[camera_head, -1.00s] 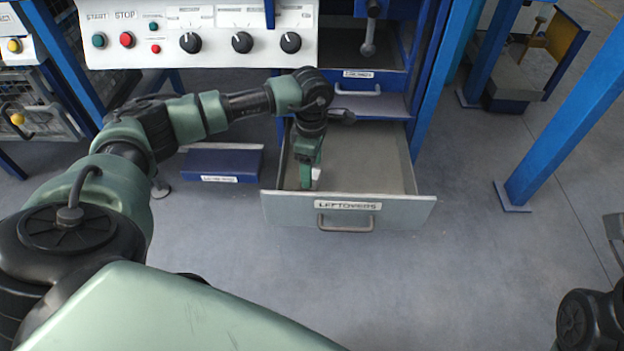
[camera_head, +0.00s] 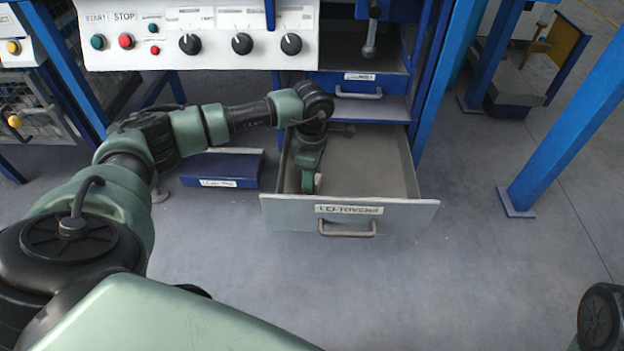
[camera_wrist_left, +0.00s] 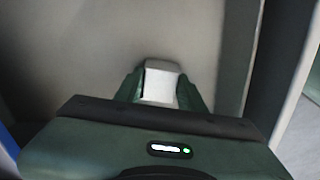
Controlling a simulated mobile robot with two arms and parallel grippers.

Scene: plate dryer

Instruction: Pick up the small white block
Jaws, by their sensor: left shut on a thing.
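The small white block (camera_wrist_left: 160,83) sits between the two green fingers of my left gripper (camera_wrist_left: 162,92) in the left wrist view, and the fingers are shut on it. In the head view my left gripper (camera_head: 311,182) reaches down inside the open grey drawer (camera_head: 290,208) labelled "LEFTOVERS", near its front wall. Only a small pale bit of the block (camera_head: 318,178) shows there beside the fingers. I cannot tell whether the block touches the drawer floor. My right gripper is not in view.
The drawer's walls surround the gripper, with a handle (camera_head: 347,229) on its front. A control panel (camera_head: 200,35) with knobs and buttons is above left. A closed drawer (camera_head: 345,85) is above. Blue posts (camera_head: 560,120) stand at the right. The floor in front is clear.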

